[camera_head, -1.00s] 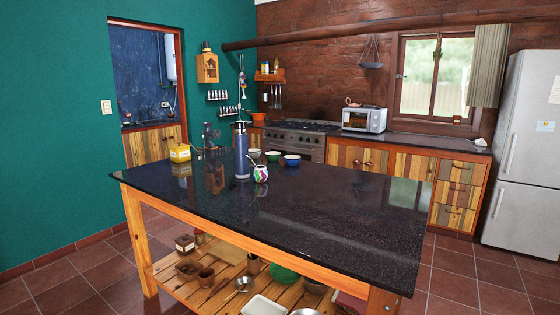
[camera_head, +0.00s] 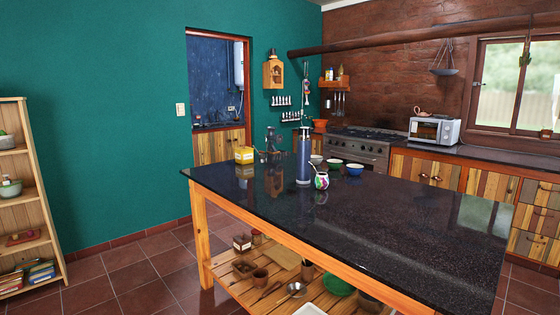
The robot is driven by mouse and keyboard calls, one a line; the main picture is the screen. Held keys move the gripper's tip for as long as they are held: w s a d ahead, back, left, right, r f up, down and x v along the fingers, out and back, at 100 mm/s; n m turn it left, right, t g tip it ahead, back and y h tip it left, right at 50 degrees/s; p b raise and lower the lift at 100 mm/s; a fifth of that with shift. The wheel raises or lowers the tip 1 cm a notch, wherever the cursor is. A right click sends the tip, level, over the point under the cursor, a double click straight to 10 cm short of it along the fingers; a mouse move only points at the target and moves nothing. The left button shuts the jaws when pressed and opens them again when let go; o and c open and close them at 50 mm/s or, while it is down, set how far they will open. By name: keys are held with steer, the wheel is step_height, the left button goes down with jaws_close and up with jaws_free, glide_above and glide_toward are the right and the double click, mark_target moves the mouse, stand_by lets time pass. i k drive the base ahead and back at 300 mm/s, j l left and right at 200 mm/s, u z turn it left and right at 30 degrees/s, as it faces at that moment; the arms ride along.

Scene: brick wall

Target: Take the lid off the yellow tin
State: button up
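The yellow tin (camera_head: 244,155) stands near the far left corner of the dark stone-topped island (camera_head: 400,222). It is a small box with a pale band on its side. Its top looks yellow, but it is too small here to make out the lid's edge. My gripper is not in view.
A blue flask (camera_head: 304,156), a colourful mate cup (camera_head: 321,181) and several bowls (camera_head: 354,169) stand right of the tin. A wooden shelf unit (camera_head: 48,196) stands at the left wall. Tiled floor (camera_head: 130,262) is free between it and the island.

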mark_target(244, 156)
steer(key=i+j+u, duration=0.6)
steer(key=i, duration=0.4)
steer(key=i+j+u, duration=0.3)
steer(key=i, duration=0.25)
steer(key=i+u, duration=0.3)
steer(key=i, duration=2.1)
steer(key=i+z, duration=0.15)
steer(key=i, duration=0.65)
steer(key=i+j+z, duration=0.2)
steer(key=i, duration=0.6)
steer(key=i+j+z, duration=0.15)
steer(key=i+z, duration=0.25)
steer(key=i+j+z, duration=0.2)
steer(key=z, duration=0.2)
steer(key=i+j+z, duration=0.6)
steer(key=j+z, duration=0.2)
steer(key=i+j+z, duration=0.1)
steer(key=j+z, duration=0.1)
steer(key=j, duration=0.25)
steer(key=i+l, duration=0.15)
steer(key=l, duration=0.1)
